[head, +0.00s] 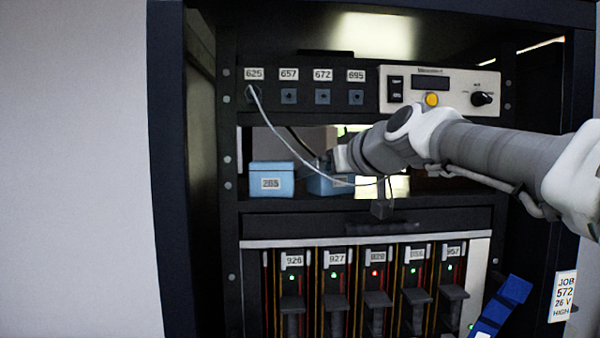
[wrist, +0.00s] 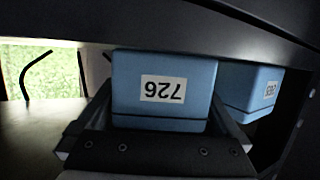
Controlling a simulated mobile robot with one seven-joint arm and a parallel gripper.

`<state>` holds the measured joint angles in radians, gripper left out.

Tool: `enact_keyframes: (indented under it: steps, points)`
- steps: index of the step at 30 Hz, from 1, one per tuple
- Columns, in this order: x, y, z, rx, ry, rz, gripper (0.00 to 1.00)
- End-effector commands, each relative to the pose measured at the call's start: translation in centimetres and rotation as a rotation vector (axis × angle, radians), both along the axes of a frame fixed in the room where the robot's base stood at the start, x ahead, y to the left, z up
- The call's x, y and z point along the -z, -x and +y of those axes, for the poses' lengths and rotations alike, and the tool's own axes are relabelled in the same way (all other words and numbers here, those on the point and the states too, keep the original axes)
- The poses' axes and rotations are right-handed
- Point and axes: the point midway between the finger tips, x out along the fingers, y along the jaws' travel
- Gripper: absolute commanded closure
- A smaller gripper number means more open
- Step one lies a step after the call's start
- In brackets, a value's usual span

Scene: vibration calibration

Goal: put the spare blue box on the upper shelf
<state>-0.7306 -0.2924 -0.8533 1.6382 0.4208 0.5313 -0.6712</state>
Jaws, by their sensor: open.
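A blue box labelled 726 (wrist: 135,108) is between the fingers of my gripper (wrist: 162,98) in the wrist view, its label upside down there. The fingers are apart, one on each side of it; I cannot tell if they touch it. In the head view this blue box (head: 318,184) is at the shelf (head: 420,188), partly hidden by my gripper (head: 342,160). A second blue box, labelled 265 (head: 271,168), sits on the shelf to its left. It also shows at the right of the wrist view (wrist: 242,92).
A panel with sockets (head: 322,108) and an instrument with a yellow button (head: 432,99) are above the shelf. A white cable (head: 268,125) hangs from socket 625 across the shelf opening. Below is a row of numbered modules (head: 335,290); one light is red.

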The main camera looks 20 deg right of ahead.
Motion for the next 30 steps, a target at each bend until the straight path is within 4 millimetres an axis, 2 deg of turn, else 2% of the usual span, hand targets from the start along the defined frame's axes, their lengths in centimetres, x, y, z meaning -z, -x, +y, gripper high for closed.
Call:
enact_keyframes:
  steps: [4, 8, 18, 21, 25, 30]
  points:
    - [-0.5, 0.2, -0.1, 0.0, -0.001, -0.001, 0.0]
    - [-0.7, 1.8, -0.6, 0.003, -0.002, -0.003, 0.0]
    - [-2.8, 8.3, -1.8, 0.004, -0.001, -0.004, 0.0]
    - [-3.3, 9.8, -2.0, 0.003, 0.0, -0.002, 0.0]
    - [-3.7, 10.9, -2.2, 0.002, -0.001, -0.001, 0.0]
    - [-3.9, 11.3, -2.2, 0.001, 0.0, 0.0, 0.0]
